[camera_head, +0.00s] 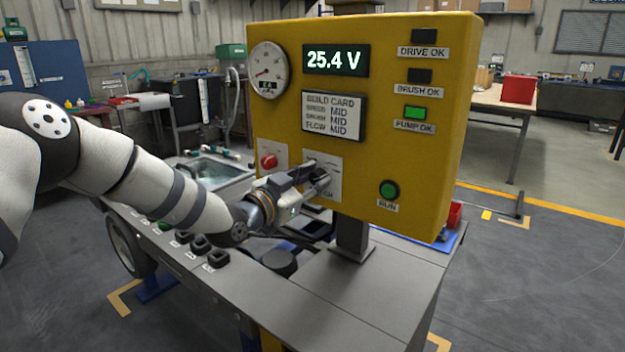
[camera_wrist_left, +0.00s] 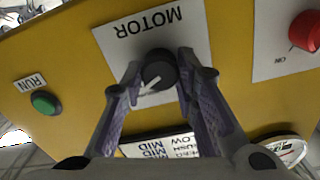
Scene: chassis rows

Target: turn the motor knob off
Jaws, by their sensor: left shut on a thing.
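The motor knob (camera_wrist_left: 157,72) is a dark round knob with a white pointer on a white plate marked MOTOR, upside down in the left wrist view. Its pointer slants to the lower left there. My left gripper (camera_wrist_left: 158,62) has one finger on each side of the knob and is shut on it. In the head view my left gripper (camera_head: 316,174) reaches the lower middle of the yellow control panel (camera_head: 370,180) and hides most of the knob. My right gripper is not in view.
A red knob (camera_head: 268,161) sits left of the motor plate. A green RUN button (camera_head: 389,190) is at its right. The display (camera_head: 336,60) reads 25.4 V. The PUMP OK lamp (camera_head: 415,113) is lit green; the DRIVE OK and BRUSH OK lamps are dark. A grey chassis (camera_head: 345,292) lies below the panel.

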